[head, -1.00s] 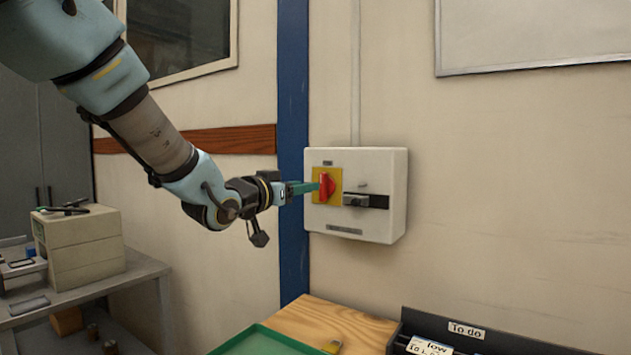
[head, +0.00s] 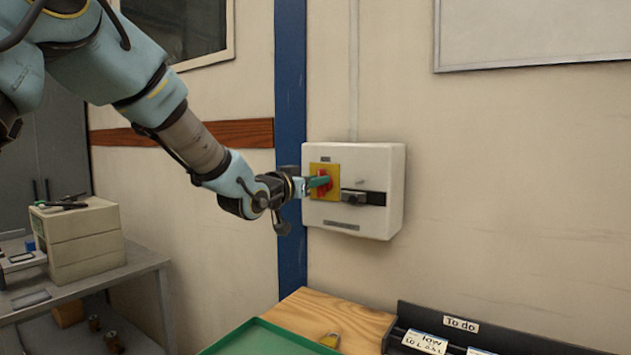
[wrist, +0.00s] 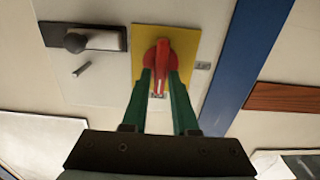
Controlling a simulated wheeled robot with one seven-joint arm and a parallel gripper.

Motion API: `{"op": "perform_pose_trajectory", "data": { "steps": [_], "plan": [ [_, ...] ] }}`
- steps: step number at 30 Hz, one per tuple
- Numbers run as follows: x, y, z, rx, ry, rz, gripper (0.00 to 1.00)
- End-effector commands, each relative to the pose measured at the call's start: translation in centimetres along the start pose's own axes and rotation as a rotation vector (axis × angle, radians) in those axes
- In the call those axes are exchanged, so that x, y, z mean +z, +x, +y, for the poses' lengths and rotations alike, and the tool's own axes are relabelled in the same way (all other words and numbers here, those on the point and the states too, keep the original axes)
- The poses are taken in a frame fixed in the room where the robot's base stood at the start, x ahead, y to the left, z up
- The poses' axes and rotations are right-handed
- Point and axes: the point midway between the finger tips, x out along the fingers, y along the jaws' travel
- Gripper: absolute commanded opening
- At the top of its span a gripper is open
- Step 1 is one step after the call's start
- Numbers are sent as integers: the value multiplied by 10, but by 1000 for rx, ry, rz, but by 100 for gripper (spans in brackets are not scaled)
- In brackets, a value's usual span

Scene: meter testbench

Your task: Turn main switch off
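The main switch is a red rotary knob (head: 325,183) on a yellow plate (head: 316,192), on the front of a white wall box (head: 385,222). In the wrist view the red knob (wrist: 158,58) sits between the two green fingers of my gripper (wrist: 161,80), one finger on each side. In the head view my gripper (head: 322,182) reaches the knob from the left and partly covers it. The fingertips are at the knob; whether they press on it is too fine to see.
A blue post (head: 291,80) stands left of the box. Below are a wooden tabletop (head: 300,312), a green tray (head: 252,325) and a black "To do" holder (head: 500,336).

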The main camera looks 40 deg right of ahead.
Motion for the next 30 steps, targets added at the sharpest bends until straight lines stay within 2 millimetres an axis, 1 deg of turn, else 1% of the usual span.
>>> {"op": "perform_pose_trajectory", "data": {
  "steps": [1, 6, 7, 23, 30],
  "plan": [
    [0, 0, 0, 0, 0, 0, 20],
    [0, 0, 0, 0, 0, 0, 1],
    [0, 0, 0, 0, 0, 0, 0],
    [0, 0, 0, 0, -13, 0, 0],
    [0, 0, -1, 0, -107, 1, 0]
  ]
}}
